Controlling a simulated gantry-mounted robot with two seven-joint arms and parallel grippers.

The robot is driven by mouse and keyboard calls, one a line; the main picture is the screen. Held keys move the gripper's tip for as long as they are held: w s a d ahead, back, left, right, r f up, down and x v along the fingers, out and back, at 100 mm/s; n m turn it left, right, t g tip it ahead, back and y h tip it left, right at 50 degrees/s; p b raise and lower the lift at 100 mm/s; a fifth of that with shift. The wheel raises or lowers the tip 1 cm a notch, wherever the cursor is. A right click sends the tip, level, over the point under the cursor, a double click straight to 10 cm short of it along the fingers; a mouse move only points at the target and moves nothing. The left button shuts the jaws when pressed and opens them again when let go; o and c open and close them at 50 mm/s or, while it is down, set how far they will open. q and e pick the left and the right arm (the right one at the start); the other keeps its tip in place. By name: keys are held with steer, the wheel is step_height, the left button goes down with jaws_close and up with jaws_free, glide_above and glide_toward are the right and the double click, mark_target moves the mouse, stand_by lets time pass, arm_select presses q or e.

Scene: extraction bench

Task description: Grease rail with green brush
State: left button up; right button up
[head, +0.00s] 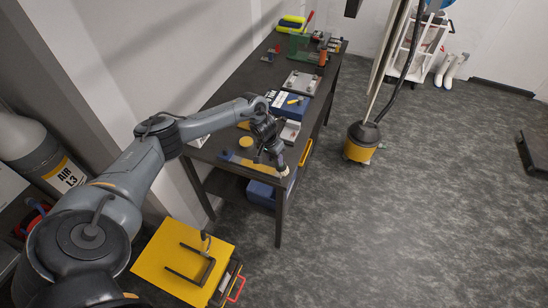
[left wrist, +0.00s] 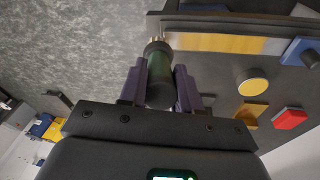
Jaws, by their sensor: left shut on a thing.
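My left gripper (head: 270,150) is over the near end of the workbench. It is shut on the green brush, and its fingers (left wrist: 160,88) clasp the dark green handle (left wrist: 158,68) in the left wrist view. The brush's pale bristle end points away from the gripper and shows in the head view near the bench's edge (head: 283,171). The rail, a long strip with a yellow face (left wrist: 215,43), lies on the dark bench top; it also shows in the head view (head: 246,163). The brush end is beside one end of the rail; I cannot tell whether they touch. My right gripper is out of view.
A round yellow tin (left wrist: 252,84), a blue block (left wrist: 300,51) and a red block (left wrist: 290,119) sit near the rail. Blue boxes (head: 291,106) and tools stand farther along the bench. A yellow-based vacuum (head: 361,145) stands on the floor to the right, where the floor is largely open.

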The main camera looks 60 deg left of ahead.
arm_select(q)
steer(key=shift+a+r+p, duration=0.3)
steer(key=shift+r+p, duration=0.05)
steer(key=shift+r, duration=0.35)
steer(key=p+v, duration=0.2)
steer(key=p, duration=0.1)
steer(key=shift+w+d+r, duration=0.1)
steer(key=shift+w+r, duration=0.05)
steer(key=shift+r, duration=1.25)
